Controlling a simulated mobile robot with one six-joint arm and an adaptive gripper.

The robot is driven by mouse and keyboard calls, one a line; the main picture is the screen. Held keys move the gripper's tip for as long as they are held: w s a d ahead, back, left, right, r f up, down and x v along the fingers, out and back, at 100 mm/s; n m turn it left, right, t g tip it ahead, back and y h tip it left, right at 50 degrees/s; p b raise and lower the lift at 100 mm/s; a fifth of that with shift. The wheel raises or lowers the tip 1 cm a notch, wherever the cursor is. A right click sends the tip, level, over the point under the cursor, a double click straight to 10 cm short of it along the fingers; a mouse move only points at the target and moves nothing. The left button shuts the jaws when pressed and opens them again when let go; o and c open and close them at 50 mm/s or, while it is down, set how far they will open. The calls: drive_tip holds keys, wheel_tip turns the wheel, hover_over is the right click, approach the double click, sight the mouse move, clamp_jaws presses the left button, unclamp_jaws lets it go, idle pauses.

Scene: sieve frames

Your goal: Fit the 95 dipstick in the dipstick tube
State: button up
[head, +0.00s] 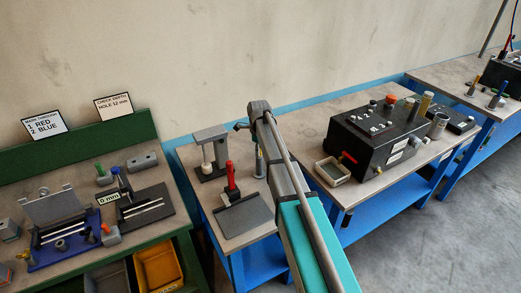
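My arm reaches away from the lower middle of the head view, its far end bending over the small blue-framed bench. A dark part (241,126) that may belong to my gripper shows left of that end; the fingers cannot be made out. I cannot pick out the 95 dipstick or read any such mark. A black box (365,150) with pale labels stands on the bench to the right. An upright grey cylinder (438,125) and a yellowish one (425,104) stand at its right end. I cannot tell whether either is the dipstick tube.
The small bench holds a grey stand (211,150), a red-handled tool (232,178) and a grey plate (246,214). A pale tray (332,172) sits before the black box. The green bench (90,138) at left carries fixtures and signs. Grey floor is clear at lower right.

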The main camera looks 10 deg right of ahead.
drive_tip(key=o, duration=0.4)
drive_tip(key=shift+r, duration=0.15)
wheel_tip(320, 180, up, 12)
drive_tip(key=p, duration=1.2)
drive_tip(key=shift+r+p, duration=0.25)
drive_tip(key=shift+p, duration=0.15)
idle(0.4)
